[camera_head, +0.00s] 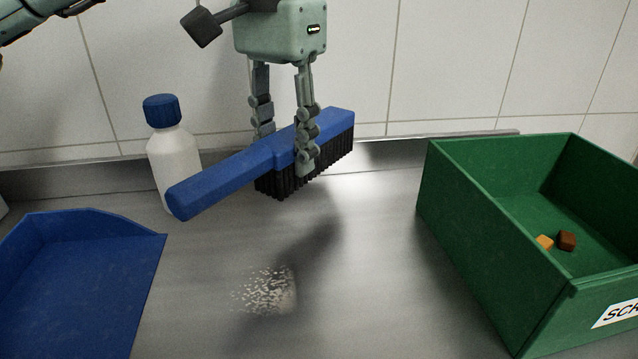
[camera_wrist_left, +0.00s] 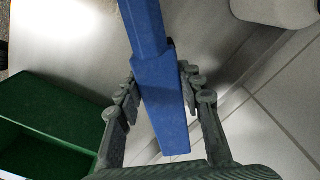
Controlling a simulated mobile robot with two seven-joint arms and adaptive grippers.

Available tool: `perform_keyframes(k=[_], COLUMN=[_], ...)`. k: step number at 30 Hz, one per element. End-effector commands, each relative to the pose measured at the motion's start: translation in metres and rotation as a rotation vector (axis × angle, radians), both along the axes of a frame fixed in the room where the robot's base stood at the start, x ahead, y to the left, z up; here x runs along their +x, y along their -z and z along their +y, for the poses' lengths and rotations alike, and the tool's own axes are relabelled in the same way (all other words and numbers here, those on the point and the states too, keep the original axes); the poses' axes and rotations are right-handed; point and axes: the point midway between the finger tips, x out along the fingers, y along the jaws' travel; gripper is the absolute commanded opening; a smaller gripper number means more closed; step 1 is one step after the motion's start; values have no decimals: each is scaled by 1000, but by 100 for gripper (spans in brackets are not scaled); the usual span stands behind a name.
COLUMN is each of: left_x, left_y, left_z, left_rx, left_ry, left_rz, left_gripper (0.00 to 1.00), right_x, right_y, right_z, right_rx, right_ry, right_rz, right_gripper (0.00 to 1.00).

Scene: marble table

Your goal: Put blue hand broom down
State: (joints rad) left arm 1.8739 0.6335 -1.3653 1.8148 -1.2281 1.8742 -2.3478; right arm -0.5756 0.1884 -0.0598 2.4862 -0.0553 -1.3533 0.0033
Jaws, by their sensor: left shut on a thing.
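The blue hand broom (camera_head: 225,178) has a blue handle and back with black bristles facing down. My left gripper (camera_head: 285,150) is shut on the broom's back, one finger on each side. The broom is held above the table, its handle pointing to the lower left in the head view; its shadow falls on the surface below. In the left wrist view the blue broom (camera_wrist_left: 160,85) runs between the fingers of my left gripper (camera_wrist_left: 160,105). My right gripper is not in view.
A white bottle with a blue cap (camera_head: 172,155) stands behind the handle. A blue dustpan (camera_head: 75,275) lies at left. White crumbs (camera_head: 266,291) lie mid-table. A green crate (camera_head: 480,230) with small brown and orange pieces stands at right. A tiled wall is behind.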

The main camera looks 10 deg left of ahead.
Motion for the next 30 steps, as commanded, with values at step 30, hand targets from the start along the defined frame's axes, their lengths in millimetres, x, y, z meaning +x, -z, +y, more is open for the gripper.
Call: perform_keyframes(k=[30], left_x=[26], left_y=[66], left_z=[-33], left_rx=[-1], left_ry=[0], left_rz=[0], left_gripper=[1], right_x=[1], right_y=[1], right_z=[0], right_rx=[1], right_ry=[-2], right_rz=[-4], right_gripper=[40])
